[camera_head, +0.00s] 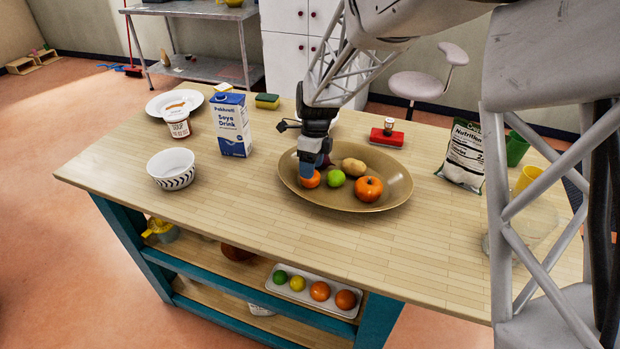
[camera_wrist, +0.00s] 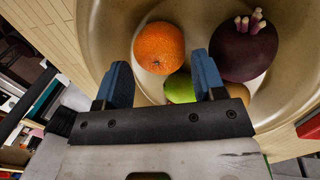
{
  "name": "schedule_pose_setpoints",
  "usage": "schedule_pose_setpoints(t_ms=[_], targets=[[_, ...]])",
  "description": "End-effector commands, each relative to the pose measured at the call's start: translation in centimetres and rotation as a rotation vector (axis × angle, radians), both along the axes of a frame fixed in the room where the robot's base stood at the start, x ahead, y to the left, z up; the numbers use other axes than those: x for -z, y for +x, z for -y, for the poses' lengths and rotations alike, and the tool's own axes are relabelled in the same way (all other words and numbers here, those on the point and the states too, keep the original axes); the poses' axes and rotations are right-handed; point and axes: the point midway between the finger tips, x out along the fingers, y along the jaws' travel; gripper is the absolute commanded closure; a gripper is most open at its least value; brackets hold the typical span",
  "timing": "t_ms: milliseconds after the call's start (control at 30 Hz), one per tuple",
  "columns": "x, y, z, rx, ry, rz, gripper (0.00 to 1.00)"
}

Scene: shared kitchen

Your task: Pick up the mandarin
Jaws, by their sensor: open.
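The mandarin (camera_head: 310,179) is a round orange fruit at the left of a wide tan bowl (camera_head: 398,194). In the wrist view the mandarin (camera_wrist: 159,46) lies just ahead of my gripper's tips, roughly in line with the gap between them. My gripper (camera_head: 313,168) is over the left part of the bowl, pointing down, and partly covers the mandarin. Its blue fingers (camera_wrist: 160,72) are apart with nothing held. Whether a finger touches the mandarin I cannot tell.
A green lime (camera_head: 335,178), a potato (camera_head: 353,167), another orange item (camera_head: 368,188) and a dark purple beet (camera_wrist: 242,50) share the bowl. A soya drink carton (camera_head: 232,126) and white bowl (camera_head: 171,170) stand left. A red block (camera_head: 387,137) lies behind.

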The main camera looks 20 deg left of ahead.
Motion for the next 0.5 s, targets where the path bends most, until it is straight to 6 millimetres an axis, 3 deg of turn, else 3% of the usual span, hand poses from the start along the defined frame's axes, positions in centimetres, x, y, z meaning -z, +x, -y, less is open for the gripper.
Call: schedule_pose_setpoints(t_ms=[233,500], targets=[[2.6,-0.6,0.0,0.000,-0.001,-0.002,0.37],[3.0,-0.6,0.0,0.000,0.000,-0.001,0.37]])
